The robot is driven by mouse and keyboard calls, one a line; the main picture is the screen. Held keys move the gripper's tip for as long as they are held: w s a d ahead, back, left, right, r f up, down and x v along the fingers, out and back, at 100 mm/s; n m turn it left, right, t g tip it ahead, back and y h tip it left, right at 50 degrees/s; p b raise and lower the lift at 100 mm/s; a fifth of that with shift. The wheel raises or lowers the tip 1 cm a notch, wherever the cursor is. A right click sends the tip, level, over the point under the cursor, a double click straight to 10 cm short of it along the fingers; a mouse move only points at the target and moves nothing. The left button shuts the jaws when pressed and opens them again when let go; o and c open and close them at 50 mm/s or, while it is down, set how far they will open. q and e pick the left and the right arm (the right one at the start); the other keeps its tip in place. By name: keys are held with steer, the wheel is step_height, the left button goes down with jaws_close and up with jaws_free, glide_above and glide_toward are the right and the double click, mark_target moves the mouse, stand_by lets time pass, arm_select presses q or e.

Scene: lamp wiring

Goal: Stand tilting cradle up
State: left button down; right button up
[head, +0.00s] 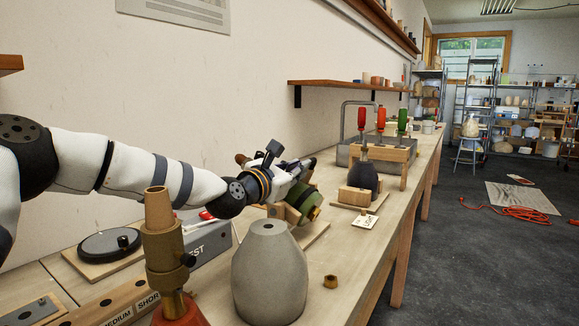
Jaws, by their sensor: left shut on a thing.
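My left arm reaches in from the left, and my left gripper (294,180) is over a wooden base board (312,236) on the bench. It is shut on what looks like the tilting cradle (275,210), whose wooden parts show below and beside the gripper. A green rounded piece with a brass-coloured rim (309,207) sits tilted there. My gripper and wrist hide much of the cradle, so the exact grip point cannot be seen. My right gripper is not in view.
A grey vase-like lamp body (269,275) and a brass-coloured stem (161,235) stand in front. A brass nut (330,282) lies to the right. The bench's right edge is clear.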

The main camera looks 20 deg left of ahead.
arm_select(q)
steer(key=shift+d+f+m, duration=0.15)
steer(key=shift+d+m, duration=0.25)
steer(key=shift+d, duration=0.05)
steer(key=shift+s+d+f, duration=0.1)
steer(key=shift+d, duration=0.05)
steer(key=shift+d+f, duration=0.25)
steer(key=shift+d, duration=0.1)
steer(key=c, duration=1.6)
jaws_free()
steer(key=shift+r, duration=0.15)
steer(key=shift+a+r, duration=0.1)
steer(key=shift+r, duration=0.25)
step_height(320, 180, up, 9)
